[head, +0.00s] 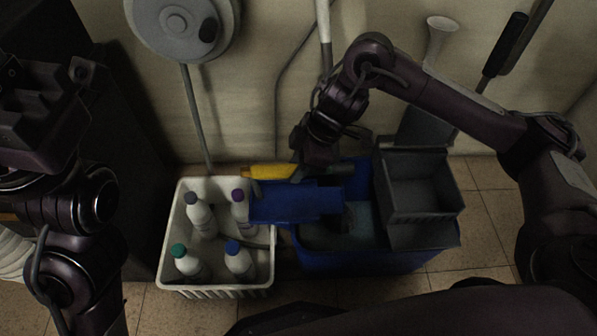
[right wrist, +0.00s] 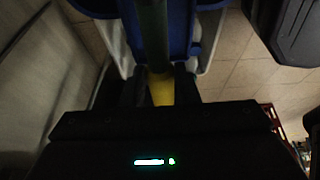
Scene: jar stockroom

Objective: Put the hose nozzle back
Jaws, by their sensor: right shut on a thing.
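A yellow piece, which looks like the hose nozzle (head: 268,171), sticks out to the left of my right gripper (head: 312,168) in the head view. It lies just above the blue bucket's left end and the white crate's back right corner. My right gripper is shut on it. In the right wrist view the yellow part (right wrist: 161,88) shows between the fingers, with a dark greenish rod running from it. The grey hose (head: 191,115) hangs from the round reel (head: 175,28) on the wall. My left gripper (head: 45,105) is at the left; its jaws are unclear.
A white crate (head: 220,292) holds several bottles with coloured caps. Beside it stands a blue mop bucket (head: 360,262) with a grey wringer (head: 418,188). A white funnel-shaped piece (head: 438,38) and a black-handled tool (head: 503,45) are at the wall. Tiled floor shows at the right.

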